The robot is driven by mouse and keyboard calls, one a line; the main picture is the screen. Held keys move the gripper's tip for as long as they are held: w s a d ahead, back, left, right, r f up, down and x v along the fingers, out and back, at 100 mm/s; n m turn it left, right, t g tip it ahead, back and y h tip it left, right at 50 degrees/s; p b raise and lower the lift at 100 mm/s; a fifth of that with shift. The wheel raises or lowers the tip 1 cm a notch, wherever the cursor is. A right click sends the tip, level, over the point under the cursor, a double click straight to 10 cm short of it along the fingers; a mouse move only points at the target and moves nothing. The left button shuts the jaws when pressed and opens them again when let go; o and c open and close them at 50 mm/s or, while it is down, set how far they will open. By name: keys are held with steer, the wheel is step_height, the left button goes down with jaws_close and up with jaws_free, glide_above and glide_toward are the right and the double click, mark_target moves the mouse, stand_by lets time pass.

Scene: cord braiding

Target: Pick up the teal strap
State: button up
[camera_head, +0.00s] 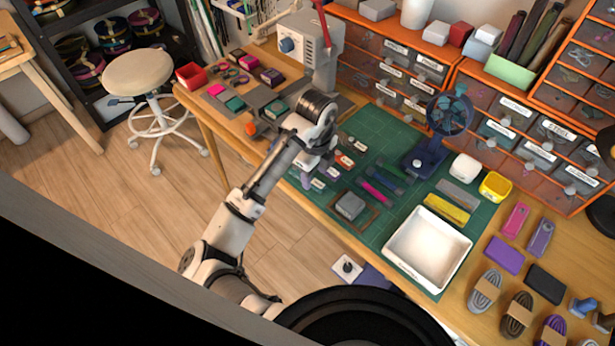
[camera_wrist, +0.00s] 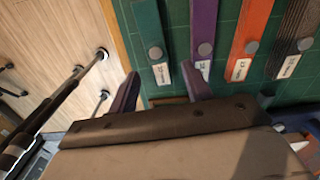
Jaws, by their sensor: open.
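The teal strap (camera_wrist: 147,28) lies flat on the green cutting mat in the wrist view, at the left of a row of straps. A grey round stud and a white tag (camera_wrist: 161,74) mark its near end. My gripper (camera_wrist: 163,78) is open and empty, its two purple-grey fingers apart. The near end of the teal strap shows between and beyond the fingertips. The right fingertip overlaps the tag end of the purple strap (camera_wrist: 204,25) in this view. In the head view my gripper (camera_head: 313,170) is over the mat's left edge, and I cannot clearly make out the teal strap there.
An orange strap (camera_wrist: 250,35) and a brown strap (camera_wrist: 297,35) lie to the right. On the mat (camera_head: 395,222) are a grey block (camera_head: 350,205), a white tray (camera_head: 400,258) and a blue fan (camera_head: 450,112). Drawer units line the back. A stool (camera_head: 138,75) stands beyond the bench.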

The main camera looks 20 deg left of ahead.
steer(key=shift+f, duration=1.05)
steer(key=c, duration=1.1)
steer(key=shift+o, duration=0.2)
steer(key=shift+r, duration=0.15)
